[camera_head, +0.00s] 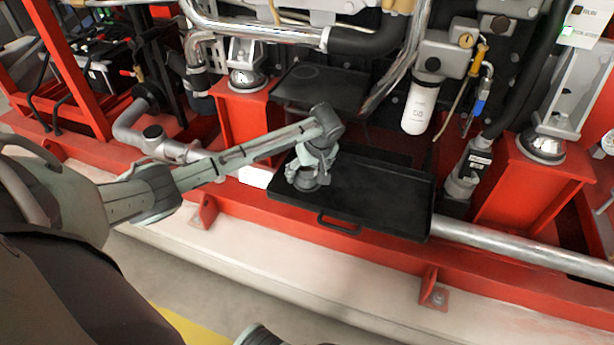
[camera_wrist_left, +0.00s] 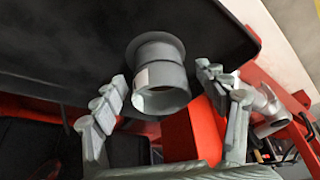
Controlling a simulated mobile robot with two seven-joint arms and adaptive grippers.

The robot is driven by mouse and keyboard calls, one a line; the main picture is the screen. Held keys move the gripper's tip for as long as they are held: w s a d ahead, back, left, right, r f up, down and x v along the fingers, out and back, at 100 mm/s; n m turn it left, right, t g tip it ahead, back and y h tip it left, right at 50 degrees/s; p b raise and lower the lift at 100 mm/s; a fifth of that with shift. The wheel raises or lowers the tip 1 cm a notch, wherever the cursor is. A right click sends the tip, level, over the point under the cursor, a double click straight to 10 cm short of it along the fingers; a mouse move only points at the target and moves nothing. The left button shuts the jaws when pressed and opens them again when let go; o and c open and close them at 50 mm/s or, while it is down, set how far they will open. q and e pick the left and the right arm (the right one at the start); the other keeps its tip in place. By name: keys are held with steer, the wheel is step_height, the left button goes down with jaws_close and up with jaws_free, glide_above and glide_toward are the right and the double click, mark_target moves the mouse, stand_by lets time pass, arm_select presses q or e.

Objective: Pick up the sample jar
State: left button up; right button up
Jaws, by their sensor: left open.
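The sample jar (camera_wrist_left: 157,62) is a grey, round, flanged vessel with a small pale label, seen in the left wrist view. It is at the black tray (camera_wrist_left: 60,35). My left gripper (camera_wrist_left: 160,94) is open, with one finger on each side of the jar and visible gaps between the fingers and its wall. In the head view, my left gripper (camera_head: 308,168) hangs over the left part of the black tray (camera_head: 385,205). The jar (camera_head: 304,183) shows there below it, partly hidden by the fingers. My right gripper is not in view.
The tray has raised edges and a front handle (camera_head: 338,224). A dark shelf plate (camera_head: 322,88) sits behind my left wrist. A white filter canister (camera_head: 420,105) and a silver pipe (camera_head: 520,248) are to the right. The tray's right side is clear.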

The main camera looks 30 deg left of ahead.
arm_select(q)
steer(key=shift+x, duration=0.85)
steer(key=shift+c, duration=0.3)
steer(key=shift+r, duration=0.1)
steer(key=c, duration=1.4)
